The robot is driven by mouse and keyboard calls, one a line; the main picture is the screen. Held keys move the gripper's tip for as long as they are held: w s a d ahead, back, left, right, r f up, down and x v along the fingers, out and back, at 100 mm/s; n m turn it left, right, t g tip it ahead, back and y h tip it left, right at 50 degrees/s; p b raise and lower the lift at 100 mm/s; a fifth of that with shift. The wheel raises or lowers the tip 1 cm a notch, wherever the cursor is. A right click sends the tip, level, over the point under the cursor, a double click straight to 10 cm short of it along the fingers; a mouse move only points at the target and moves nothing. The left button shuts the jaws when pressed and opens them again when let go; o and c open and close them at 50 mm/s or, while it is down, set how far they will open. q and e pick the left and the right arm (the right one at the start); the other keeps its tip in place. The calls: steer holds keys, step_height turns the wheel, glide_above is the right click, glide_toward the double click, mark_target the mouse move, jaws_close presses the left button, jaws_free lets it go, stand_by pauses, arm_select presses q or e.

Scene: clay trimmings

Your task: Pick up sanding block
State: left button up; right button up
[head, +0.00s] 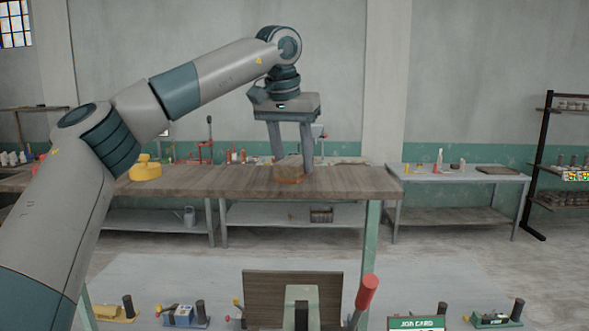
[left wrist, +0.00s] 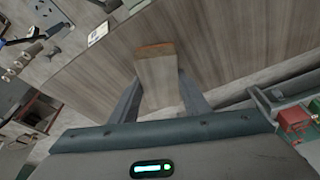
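The sanding block (head: 289,171), a small brown block with an orange-brown lower face, is at the right part of the wooden bench top in the head view. My left gripper (head: 292,160) points down over it, with its two fingers on either side of the block. In the left wrist view the block (left wrist: 157,75) stands out between the fingers of the left gripper (left wrist: 160,88). The fingers are spread about the block's width; whether they press on it is hard to tell. My right gripper is not in view.
The wooden bench top (head: 225,182) is clear around the block. A yellow object (head: 146,170) stands at its left. A grey side table (head: 450,173) with small items is behind on the right. A dark board (head: 262,300) and a red-handled tool (head: 366,292) are in the foreground.

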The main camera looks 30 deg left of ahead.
mark_target(296, 159)
arm_select(q)
steer(key=c, duration=0.4)
steer(key=shift+c, duration=0.7)
steer(key=shift+r, duration=0.2)
steer(key=shift+r, duration=0.15)
steer(key=shift+r+b, duration=0.2)
steer(key=shift+b, duration=0.1)
step_height(296, 159, up, 3)
steer(key=shift+r+b, duration=0.1)
steer(key=shift+b, duration=0.6)
steer(key=s+d+r+b, duration=0.2)
steer(key=d+r, duration=0.5)
steer(key=d, duration=0.4)
steer(key=shift+d+r, duration=0.15)
steer(key=shift+d, duration=0.1)
